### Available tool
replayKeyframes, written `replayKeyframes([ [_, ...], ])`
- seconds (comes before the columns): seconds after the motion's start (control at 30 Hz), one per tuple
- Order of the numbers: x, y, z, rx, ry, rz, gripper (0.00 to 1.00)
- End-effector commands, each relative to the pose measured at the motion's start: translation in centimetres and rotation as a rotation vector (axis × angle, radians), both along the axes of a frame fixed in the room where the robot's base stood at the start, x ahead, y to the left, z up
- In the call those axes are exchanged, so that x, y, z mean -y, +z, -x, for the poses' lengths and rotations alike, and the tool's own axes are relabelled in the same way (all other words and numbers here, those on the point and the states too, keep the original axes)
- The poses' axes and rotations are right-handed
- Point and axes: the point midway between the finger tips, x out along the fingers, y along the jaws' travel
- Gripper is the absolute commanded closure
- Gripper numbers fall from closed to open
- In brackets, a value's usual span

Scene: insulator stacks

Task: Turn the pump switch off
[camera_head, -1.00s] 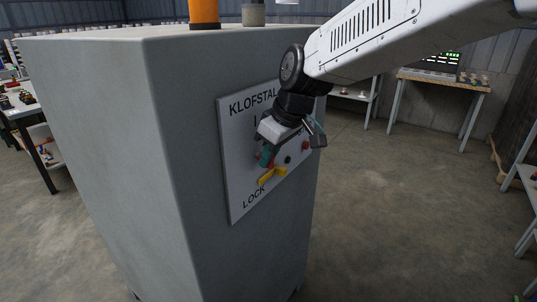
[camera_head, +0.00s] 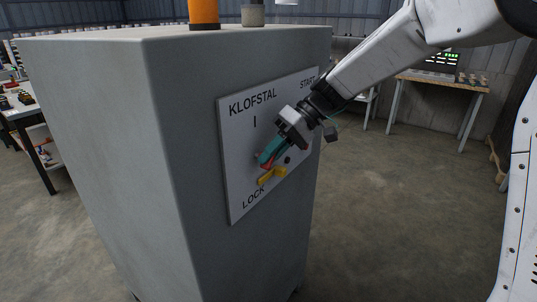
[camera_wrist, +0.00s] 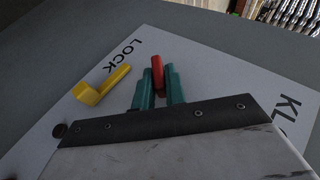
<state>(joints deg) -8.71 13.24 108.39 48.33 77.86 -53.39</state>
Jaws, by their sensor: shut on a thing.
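The pump switch's red handle (camera_wrist: 157,72) sits between the two teal fingers of my gripper (camera_wrist: 158,88) in the wrist view, and the fingers are shut on it. In the head view my gripper (camera_head: 268,154) reaches the panel from the upper right, and only a little of the red handle (camera_head: 266,165) shows under the fingertips. The switch's base and exact angle are hidden by the gripper. The white panel (camera_head: 237,170) reads KLOFSTAL, I and START above, and LOCK below.
A yellow lever (camera_head: 271,176) by the LOCK mark is close below the fingers; it also shows in the wrist view (camera_wrist: 101,86). A black knob (camera_head: 288,160) is just right of the gripper. The grey cabinet (camera_head: 165,170) carries the panel. Floor at right is open.

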Motion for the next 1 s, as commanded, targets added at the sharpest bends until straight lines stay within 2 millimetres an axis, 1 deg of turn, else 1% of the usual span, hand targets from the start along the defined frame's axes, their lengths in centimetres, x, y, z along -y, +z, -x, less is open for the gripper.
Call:
replayKeyframes([
  [0.03,0.25,-0.12,-0.29,-0.035,-0.006,-0.027,1.00],
  [0.6,0.36,-0.69,-0.43,-0.443,-0.004,-0.346,1.00],
  [0.8,0.34,-0.83,-0.39,-0.547,-0.003,-0.426,1.00],
  [1.0,0.32,-0.91,-0.36,-0.610,-0.002,-0.475,1.00],
])
